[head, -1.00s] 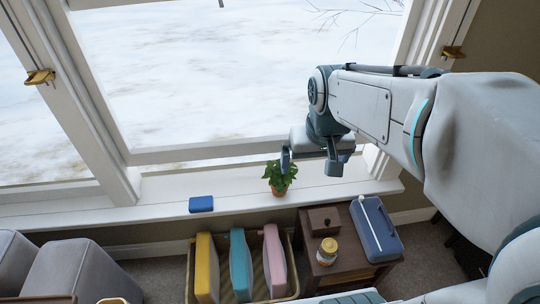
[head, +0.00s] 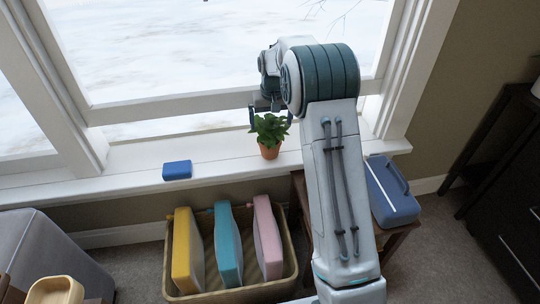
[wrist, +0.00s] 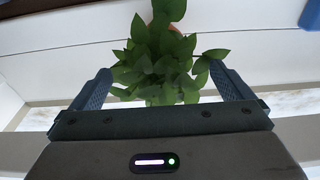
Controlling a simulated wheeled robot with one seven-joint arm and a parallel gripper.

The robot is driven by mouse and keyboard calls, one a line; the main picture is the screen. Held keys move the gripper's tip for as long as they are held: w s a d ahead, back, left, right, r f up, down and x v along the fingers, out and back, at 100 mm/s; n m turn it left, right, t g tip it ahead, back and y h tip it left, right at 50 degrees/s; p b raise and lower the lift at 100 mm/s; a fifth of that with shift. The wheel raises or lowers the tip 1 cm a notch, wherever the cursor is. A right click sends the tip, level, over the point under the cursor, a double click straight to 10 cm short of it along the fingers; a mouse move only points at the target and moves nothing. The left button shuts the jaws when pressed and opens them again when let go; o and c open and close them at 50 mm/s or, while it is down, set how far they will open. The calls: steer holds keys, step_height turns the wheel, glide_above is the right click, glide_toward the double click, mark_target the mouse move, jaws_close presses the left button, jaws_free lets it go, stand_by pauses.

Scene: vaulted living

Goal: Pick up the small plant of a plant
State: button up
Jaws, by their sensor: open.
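The small plant (head: 270,130) has green leaves in a terracotta pot (head: 269,151) and stands upright on the white windowsill. In the wrist view its leaves (wrist: 160,55) fill the space between the fingers, and a bit of the pot shows at the top edge. My gripper (wrist: 167,88) is open, with one finger on either side of the foliage. In the head view my gripper (head: 270,112) is at the plant's top, partly hidden by the leaves and my arm. I cannot tell whether the fingers touch the leaves.
A blue block (head: 177,170) lies on the windowsill (head: 120,191) left of the plant. Below stands a wicker basket (head: 235,293) with yellow, teal and pink items. A blue case (head: 392,190) is on a wooden table at right. The window frame (head: 180,125) rises close behind.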

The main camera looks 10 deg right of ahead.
mark_target(270, 141)
steer(key=f+b, duration=0.1)
steer(key=f, duration=0.2)
steer(key=w+f, duration=0.1)
steer(key=f, duration=0.2)
steer(key=f+b, duration=0.1)
steer(key=f, duration=0.2)
steer(key=shift+w+b, duration=0.2)
steer(key=shift+b, duration=0.1)
steer(key=shift+w+f+b, duration=0.25)
steer(key=shift+f+b, duration=0.2)
steer(key=shift+f, duration=0.45)
steer(key=shift+w+f+b, duration=0.2)
steer(key=shift+f+b, duration=0.2)
steer(key=shift+f, duration=0.45)
steer(key=shift+w+f+b, duration=0.25)
steer(key=shift+f+b, duration=0.2)
steer(key=shift+f, duration=0.45)
steer(key=shift+c, duration=0.3)
steer(key=c, duration=1)
steer(key=shift+r, duration=0.1)
steer(key=shift+c, duration=1.3)
steer(key=shift+r, duration=0.1)
